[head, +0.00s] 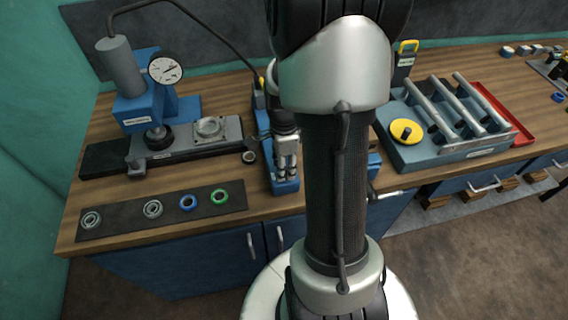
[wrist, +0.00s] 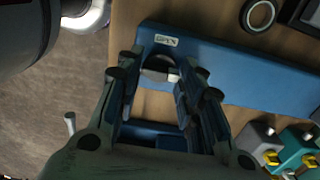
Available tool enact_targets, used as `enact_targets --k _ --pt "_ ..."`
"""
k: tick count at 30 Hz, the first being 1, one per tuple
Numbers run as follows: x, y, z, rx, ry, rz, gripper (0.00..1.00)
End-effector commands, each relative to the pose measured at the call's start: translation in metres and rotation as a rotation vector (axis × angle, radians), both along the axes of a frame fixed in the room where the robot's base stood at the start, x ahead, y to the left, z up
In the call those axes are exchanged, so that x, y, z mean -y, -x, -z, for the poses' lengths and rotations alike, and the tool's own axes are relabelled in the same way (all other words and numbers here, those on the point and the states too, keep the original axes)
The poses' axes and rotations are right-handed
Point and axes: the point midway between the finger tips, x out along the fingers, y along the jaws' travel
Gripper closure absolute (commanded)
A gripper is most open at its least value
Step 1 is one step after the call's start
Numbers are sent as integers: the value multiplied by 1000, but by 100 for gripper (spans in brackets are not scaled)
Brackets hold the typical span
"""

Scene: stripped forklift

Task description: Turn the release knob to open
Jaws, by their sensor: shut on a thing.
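The release knob (wrist: 157,66) is a small round dark piece with a lighter face on the blue unit (wrist: 240,68) in the wrist view. A small white label (wrist: 167,40) is beside it; its lettering is too small to read surely. My gripper (wrist: 158,76) has its two fingers on either side of the knob, shut on it. In the head view my gripper (head: 285,155) points down over the blue unit (head: 286,186) at the middle of the bench. The knob is hidden there behind the fingers.
A blue press with a dial gauge (head: 165,69) stands at left. A dark mat (head: 122,218) holds several rings in front. A blue rack (head: 420,152) with metal bars and a yellow disc (head: 406,131) is at right, beside a red tray (head: 505,118).

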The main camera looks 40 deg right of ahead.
Motion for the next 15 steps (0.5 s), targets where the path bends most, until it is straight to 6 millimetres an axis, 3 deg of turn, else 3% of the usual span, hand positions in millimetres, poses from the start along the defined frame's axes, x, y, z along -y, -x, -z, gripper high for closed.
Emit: enact_targets --k 6,15 --pt "0 0 0 0 0 0 89" --pt "0 0 0 0 0 -42 89"
